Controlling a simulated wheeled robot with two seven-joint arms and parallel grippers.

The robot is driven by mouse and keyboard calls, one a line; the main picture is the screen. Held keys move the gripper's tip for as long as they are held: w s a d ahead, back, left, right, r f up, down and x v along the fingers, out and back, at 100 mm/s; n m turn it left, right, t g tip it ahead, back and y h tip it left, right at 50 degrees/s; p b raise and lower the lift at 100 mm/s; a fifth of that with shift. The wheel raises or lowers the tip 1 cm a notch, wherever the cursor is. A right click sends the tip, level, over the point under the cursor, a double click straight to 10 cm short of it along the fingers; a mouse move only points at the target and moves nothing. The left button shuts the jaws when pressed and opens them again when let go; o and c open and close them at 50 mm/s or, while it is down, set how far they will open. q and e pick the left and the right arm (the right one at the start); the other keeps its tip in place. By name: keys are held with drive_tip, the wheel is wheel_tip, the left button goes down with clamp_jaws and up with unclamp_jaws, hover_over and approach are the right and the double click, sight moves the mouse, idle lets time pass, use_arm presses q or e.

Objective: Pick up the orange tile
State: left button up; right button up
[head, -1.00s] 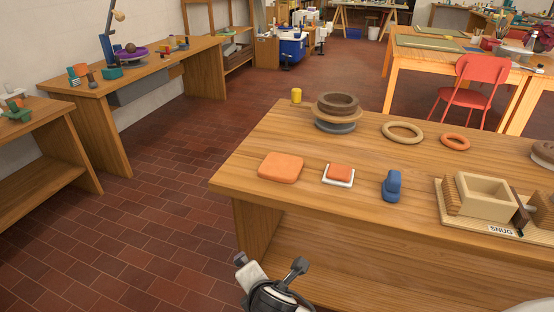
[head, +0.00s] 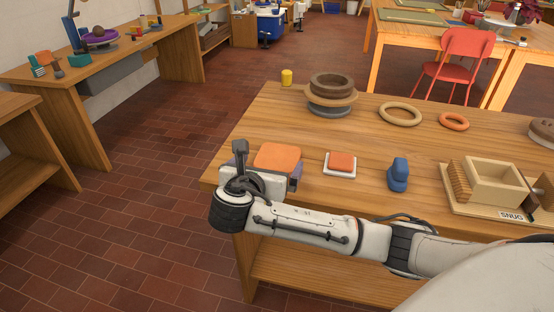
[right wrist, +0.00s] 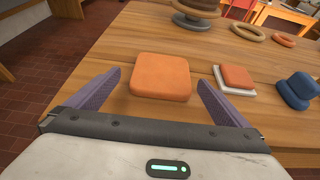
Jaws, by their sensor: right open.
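A larger orange tile (head: 278,158), square with rounded edges, lies flat on the wooden table near its left front corner. A smaller orange tile (head: 341,161) lies on a white square base to its right. My right gripper (head: 294,179) is open and empty at the table's front edge, partly covering the larger tile's near side in the head view. In the right wrist view the larger tile (right wrist: 160,75) lies ahead between the two spread purple fingers, which do not grip it. The smaller tile (right wrist: 236,76) lies outside the right finger. My left gripper is not in view.
A blue object (head: 398,175) stands right of the small tile. Farther right is a wooden box fixture (head: 494,183) marked SNUG. Stacked brown rings (head: 332,88), a yellow cylinder (head: 287,77), a tan ring (head: 400,114) and an orange ring (head: 454,121) lie farther back.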

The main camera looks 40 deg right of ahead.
sight(278, 155)
drive_tip(key=x, duration=0.4)
drive_tip(key=shift+d+b, duration=0.3)
drive_tip(key=shift+d, duration=0.15)
drive_tip(key=shift+w, duration=0.1)
drive_tip(key=c, duration=1.3)
